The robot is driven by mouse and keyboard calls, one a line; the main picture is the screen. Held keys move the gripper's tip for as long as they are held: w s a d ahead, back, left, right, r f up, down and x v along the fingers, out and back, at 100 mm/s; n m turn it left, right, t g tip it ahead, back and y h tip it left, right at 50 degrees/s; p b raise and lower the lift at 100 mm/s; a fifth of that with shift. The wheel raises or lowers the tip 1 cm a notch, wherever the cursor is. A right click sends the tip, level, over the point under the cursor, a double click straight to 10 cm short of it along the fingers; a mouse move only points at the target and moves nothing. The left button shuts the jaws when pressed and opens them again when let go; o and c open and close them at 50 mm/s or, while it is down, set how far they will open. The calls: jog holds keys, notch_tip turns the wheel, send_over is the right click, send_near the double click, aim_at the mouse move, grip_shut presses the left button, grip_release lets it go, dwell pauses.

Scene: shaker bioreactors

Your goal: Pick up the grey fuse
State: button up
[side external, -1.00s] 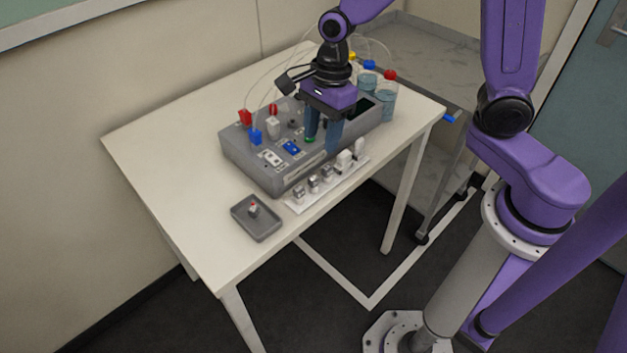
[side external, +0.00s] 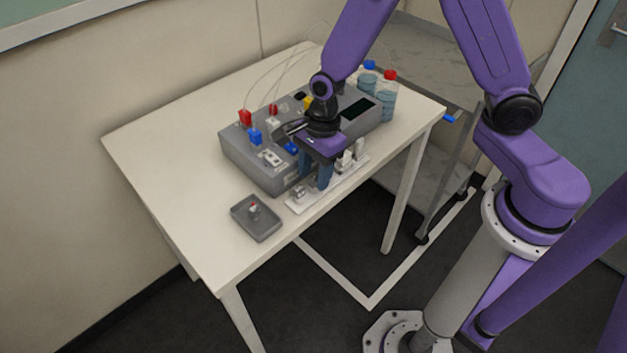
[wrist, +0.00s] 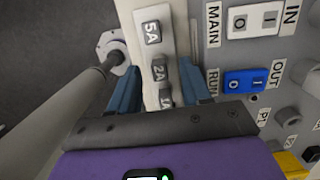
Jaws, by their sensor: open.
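A white strip (side external: 322,196) along the front of the grey machine carries small grey fuses. In the wrist view the strip (wrist: 140,18) shows grey blocks marked 5A (wrist: 152,32), 2A (wrist: 160,69) and one partly hidden (wrist: 166,97). In the side view one grey fuse (side external: 299,192) shows at the strip's near-left end; others are hidden by my gripper. My gripper (side external: 312,182) is open and points down over the strip. In the wrist view its blue fingers (wrist: 160,72) stand either side of the 2A block. Contact cannot be told.
The grey machine (side external: 240,155) with switches stands just behind the strip. A dark grey tray (side external: 262,232) holds a small red-topped piece (side external: 253,208) at the left. White larger pieces (side external: 358,149) stand at the strip's right end. Bottles (side external: 386,100) stand at the back right. The table's left is clear.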

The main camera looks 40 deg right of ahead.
jog(key=shift+f, duration=0.35)
grip_shut()
jog(key=shift+r, duration=0.1)
jog(key=shift+a+r, duration=0.1)
jog(key=shift+r, duration=0.35)
jog(key=s+d+r, duration=0.2)
jog(key=s+r, duration=0.4)
jog(key=s+d+r, duration=0.3)
jog(key=s+r, duration=0.3)
jog(key=s, duration=0.1)
jog(key=shift+d, duration=0.25)
